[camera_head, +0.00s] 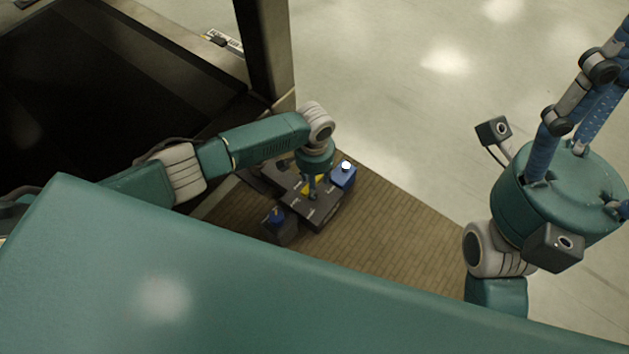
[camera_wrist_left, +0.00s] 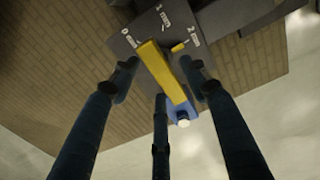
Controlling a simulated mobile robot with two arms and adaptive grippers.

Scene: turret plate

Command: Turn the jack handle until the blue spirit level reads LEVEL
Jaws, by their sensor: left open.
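A dark plate (camera_head: 318,214) carries a yellow bar (camera_head: 313,184), mostly covered by my left gripper (camera_head: 312,194) in the head view. In the left wrist view the yellow bar (camera_wrist_left: 166,75) lies between the spread fingers of my left gripper (camera_wrist_left: 160,85), which is open. White marks 0, 1 and 2 are printed on the plate (camera_wrist_left: 150,30) around the bar's upper end. A blue block (camera_head: 342,179) with a white round top stands at the plate's right; its reading is not legible. My right gripper (camera_head: 575,110) is raised at the right, its fingertips cut off by the frame.
A dark box with a blue top (camera_head: 279,222) stands at the plate's front left. The plate rests on a brown planked surface (camera_head: 390,222). A dark post (camera_head: 264,45) and a black panel (camera_head: 90,85) stand behind at the left.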

